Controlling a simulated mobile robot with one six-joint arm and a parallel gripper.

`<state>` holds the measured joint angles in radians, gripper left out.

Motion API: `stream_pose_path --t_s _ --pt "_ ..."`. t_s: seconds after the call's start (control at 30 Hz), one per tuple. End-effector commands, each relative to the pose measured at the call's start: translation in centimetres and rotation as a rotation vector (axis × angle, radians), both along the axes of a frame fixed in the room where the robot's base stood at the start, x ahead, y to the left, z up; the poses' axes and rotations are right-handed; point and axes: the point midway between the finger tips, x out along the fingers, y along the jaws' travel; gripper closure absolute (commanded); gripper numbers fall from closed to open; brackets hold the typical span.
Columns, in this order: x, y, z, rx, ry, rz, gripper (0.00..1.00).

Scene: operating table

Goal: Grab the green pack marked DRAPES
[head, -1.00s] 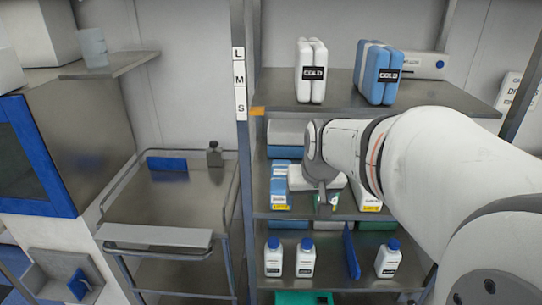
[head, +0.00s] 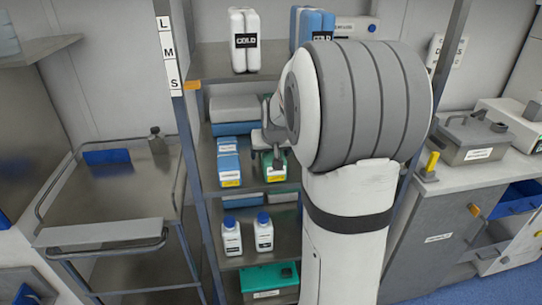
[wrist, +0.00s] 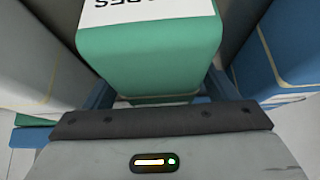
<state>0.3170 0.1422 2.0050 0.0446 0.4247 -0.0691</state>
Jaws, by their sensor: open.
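The green pack (wrist: 155,65) fills the middle of the wrist view. Its white top label is cut off by the frame edge, with upside-down letters ending in "PES". In the head view, a green pack (head: 275,167) with a yellow label stands on the middle shelf, partly hidden by my arm. My gripper (head: 267,149) is at its upper part. In the wrist view my blue fingers show on the left and right of the green pack, open and not closed on it. Whether either finger touches it is unclear.
Blue-and-white boxes (head: 228,162) stand left of the pack on the shelf. White bottles with blue caps (head: 264,235) and a green container (head: 270,279) are below. COLD packs (head: 244,42) sit on the shelf above. A metal cart (head: 120,195) stands at left.

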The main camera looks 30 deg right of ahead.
Motion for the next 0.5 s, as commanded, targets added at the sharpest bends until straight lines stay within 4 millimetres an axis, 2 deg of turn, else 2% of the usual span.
stream_pose_path --t_s 0.23,0.5 --pt "0.11 0.02 -0.14 -0.001 -0.001 0.001 0.20" --pt "0.11 0.06 -0.12 0.000 -0.001 0.001 0.42"
